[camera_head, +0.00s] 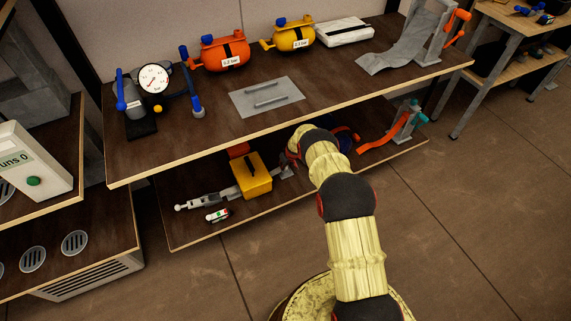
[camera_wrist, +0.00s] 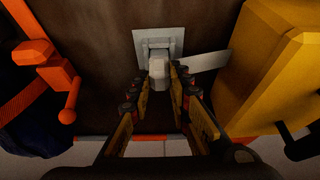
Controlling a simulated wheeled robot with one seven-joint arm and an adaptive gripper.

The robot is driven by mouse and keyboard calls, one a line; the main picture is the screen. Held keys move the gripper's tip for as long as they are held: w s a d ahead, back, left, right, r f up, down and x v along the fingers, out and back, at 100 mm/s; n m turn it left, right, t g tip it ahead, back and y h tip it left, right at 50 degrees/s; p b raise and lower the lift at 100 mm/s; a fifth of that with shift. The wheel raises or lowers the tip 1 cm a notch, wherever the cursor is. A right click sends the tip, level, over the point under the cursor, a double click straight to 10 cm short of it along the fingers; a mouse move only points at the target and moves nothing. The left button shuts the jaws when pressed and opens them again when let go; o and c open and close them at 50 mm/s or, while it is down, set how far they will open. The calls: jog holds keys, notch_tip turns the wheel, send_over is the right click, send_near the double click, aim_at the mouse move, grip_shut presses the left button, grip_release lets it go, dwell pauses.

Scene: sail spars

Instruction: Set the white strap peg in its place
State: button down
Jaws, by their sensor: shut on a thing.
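My gripper (camera_wrist: 160,82) is shut on the pale white strap peg (camera_wrist: 159,68), which shows between the fingertips in the wrist view. A light square plate (camera_wrist: 145,41) with a raised inner edge lies on the dark shelf just beyond the peg. The peg's far end overlaps the plate in the picture; I cannot tell whether it is in the plate, touching it or above it. In the head view my arm reaches over the lower shelf (camera_head: 225,226) and hides the gripper and the peg.
A yellow box (camera_wrist: 262,65) stands close on the right in the wrist view, with a pale flat strip (camera_wrist: 205,62) beside it. An orange clamp (camera_wrist: 58,72) is on the left. The upper shelf's front edge (camera_head: 300,122) hangs above the work area in the head view.

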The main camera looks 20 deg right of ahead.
jog(key=shift+f, duration=0.45)
jog(key=c, duration=1.6)
grip_release()
jog(key=shift+s+r, duration=0.1)
jog(key=shift+r, duration=0.4)
jog(key=shift+v, duration=3.2)
jog(key=shift+s, duration=0.1)
